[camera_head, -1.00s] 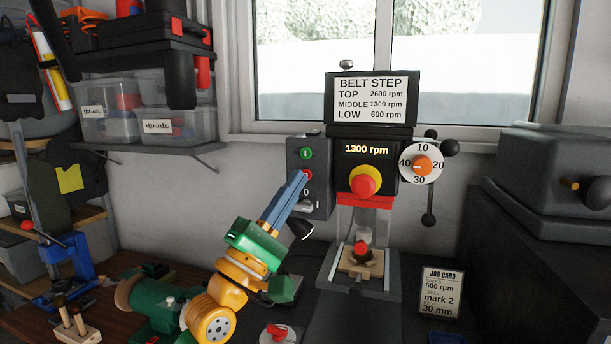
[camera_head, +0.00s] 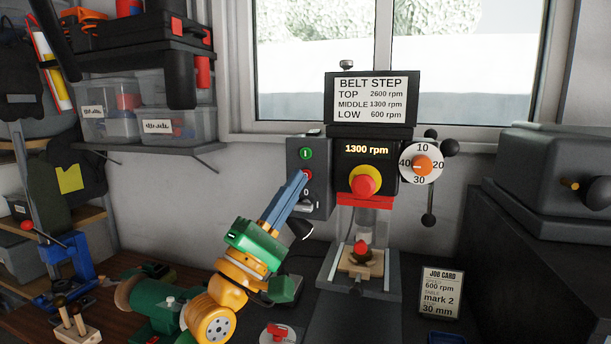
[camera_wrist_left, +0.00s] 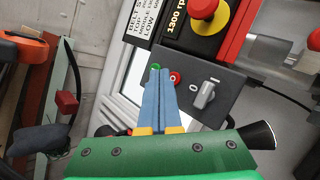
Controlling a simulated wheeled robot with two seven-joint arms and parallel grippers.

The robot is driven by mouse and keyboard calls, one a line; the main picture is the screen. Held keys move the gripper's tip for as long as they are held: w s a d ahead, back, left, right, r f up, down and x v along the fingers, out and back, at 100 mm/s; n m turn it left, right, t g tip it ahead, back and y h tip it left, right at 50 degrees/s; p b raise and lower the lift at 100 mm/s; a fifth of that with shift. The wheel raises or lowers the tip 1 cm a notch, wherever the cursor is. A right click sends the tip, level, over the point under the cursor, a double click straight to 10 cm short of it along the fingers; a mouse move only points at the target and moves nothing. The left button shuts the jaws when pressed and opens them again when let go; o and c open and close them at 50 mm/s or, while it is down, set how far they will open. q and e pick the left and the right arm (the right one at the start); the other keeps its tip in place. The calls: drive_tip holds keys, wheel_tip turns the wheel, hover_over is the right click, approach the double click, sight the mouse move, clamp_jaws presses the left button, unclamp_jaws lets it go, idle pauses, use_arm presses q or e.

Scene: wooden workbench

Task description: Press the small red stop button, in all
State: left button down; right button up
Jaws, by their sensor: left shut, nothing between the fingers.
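The small red stop button (camera_head: 308,174) sits on the dark switch panel (camera_head: 318,196) at the left side of the drill press, below the green start button (camera_head: 306,153). In the left wrist view the red button (camera_wrist_left: 174,77) shows just right of my fingertips, and the green button (camera_wrist_left: 155,67) is partly hidden behind them. My left gripper (camera_head: 300,175) is shut and empty, its blue fingertips at the red button's lower left edge. I cannot tell whether they touch it. My right gripper is not in view.
A large red emergency knob (camera_head: 364,185) on yellow and a lit 1300 rpm display are to the right. A grey switch lever (camera_wrist_left: 206,94) sits below the stop button. A dial (camera_head: 422,163) and a job card (camera_head: 440,293) stand further right.

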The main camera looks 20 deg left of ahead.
use_arm(q)
drive_tip(key=shift+w, duration=0.45)
drive_tip(key=shift+w+b, duration=0.3)
drive_tip(key=shift+b, duration=0.2)
idle(0.5)
drive_tip(key=shift+s+r+p, duration=0.1)
drive_tip(key=shift+s+p, duration=0.3)
drive_tip(key=shift+p, duration=0.1)
drive_tip(key=shift+s, duration=0.35)
